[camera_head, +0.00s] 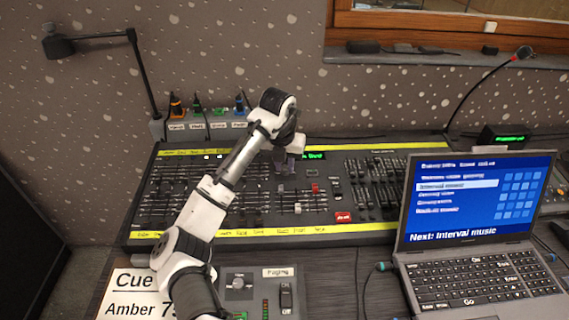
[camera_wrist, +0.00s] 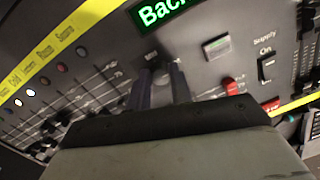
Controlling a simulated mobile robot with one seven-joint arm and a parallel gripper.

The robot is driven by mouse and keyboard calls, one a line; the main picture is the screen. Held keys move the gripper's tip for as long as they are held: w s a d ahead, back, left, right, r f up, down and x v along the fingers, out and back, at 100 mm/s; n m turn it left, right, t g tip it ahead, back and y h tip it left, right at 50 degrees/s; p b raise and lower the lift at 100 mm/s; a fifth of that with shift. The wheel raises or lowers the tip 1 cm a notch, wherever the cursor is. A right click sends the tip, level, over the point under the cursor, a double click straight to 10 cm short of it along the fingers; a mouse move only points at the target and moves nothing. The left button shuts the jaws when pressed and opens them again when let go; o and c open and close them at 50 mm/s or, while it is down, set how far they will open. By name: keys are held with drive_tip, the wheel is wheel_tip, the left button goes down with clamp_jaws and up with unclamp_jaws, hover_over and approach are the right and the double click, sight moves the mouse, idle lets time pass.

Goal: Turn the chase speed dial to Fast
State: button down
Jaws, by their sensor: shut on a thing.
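The lighting desk (camera_head: 350,232) has a dark panel with yellow label strips and many faders. My gripper (camera_head: 284,165) is at the upper middle of the desk, just below a small green-lit display (camera_head: 312,155). In the wrist view my gripper's two dark fingers (camera_wrist: 161,78) point down at the panel and are closed on a small dark knob, taken to be the chase speed dial. The fingers hide most of it, so its pointer and setting cannot be read. The green display (camera_wrist: 163,12), reading "Back", is just beyond the fingertips.
A Supply switch (camera_wrist: 266,68) marked On and a red fader cap (camera_wrist: 232,87) are right of my fingers. A laptop (camera_head: 475,205) stands at the right front. A lamp (camera_head: 58,47) stands at the back left.

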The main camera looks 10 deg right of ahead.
sight(281, 180)
drive_tip(key=c, duration=1.3)
unclamp_jaws()
drive_tip(key=shift+o, duration=0.2)
wheel_tip(281, 180, up, 14)
drive_tip(key=s+a, duration=0.1)
drive_tip(key=s, duration=0.1)
drive_tip(key=shift+a+f+b, duration=0.2)
drive_tip(key=shift+a+b, duration=0.05)
drive_tip(key=shift+b, duration=0.2)
